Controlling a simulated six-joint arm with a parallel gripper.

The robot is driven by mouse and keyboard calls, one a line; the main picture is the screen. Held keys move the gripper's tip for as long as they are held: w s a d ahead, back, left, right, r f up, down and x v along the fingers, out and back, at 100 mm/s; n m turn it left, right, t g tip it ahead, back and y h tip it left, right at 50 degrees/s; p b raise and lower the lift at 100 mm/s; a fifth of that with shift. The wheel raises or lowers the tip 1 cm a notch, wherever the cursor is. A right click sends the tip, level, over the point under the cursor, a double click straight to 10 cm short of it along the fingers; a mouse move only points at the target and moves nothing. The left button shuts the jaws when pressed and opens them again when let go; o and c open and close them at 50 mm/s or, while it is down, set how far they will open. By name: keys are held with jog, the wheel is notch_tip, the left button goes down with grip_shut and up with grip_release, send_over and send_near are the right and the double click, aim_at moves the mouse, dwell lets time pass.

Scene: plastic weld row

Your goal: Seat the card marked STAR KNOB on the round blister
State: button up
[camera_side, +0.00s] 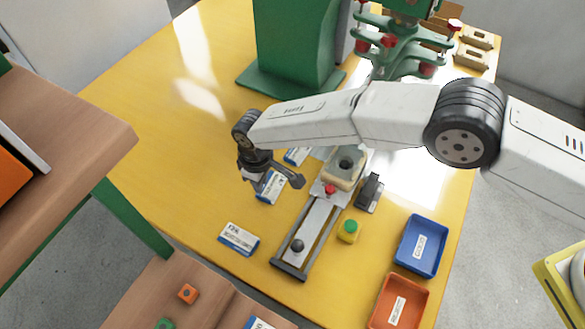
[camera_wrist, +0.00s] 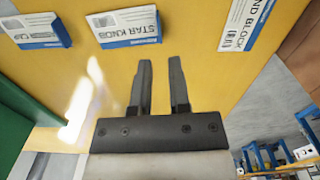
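The STAR KNOB card (camera_wrist: 125,27), white with a blue edge strip, lies flat on the yellow table, beyond my fingertips at the top of the wrist view. In the side view, a card that appears to be this one (camera_side: 270,188) is partly hidden by my gripper (camera_side: 277,184). My gripper (camera_wrist: 161,62) is open, its two dark fingers apart with nothing between them. A pale nest (camera_side: 344,168) with a dark round shape in it sits on the slide fixture; I cannot tell clearly whether this is the round blister.
Another card (camera_side: 240,238) lies nearer the front, and one (camera_side: 297,156) lies behind. The slide rail (camera_side: 312,233), green button (camera_side: 348,230), blue bin (camera_side: 421,245) and orange bin (camera_side: 399,300) are to the right. A green press (camera_side: 407,45) stands behind. The table's left side is clear.

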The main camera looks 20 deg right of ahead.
aim_at(263, 198)
jog(key=shift+f, duration=0.1)
jog(key=shift+f, duration=3.4)
grip_shut()
jog(key=shift+r, duration=0.2)
jog(key=shift+r, duration=2.05)
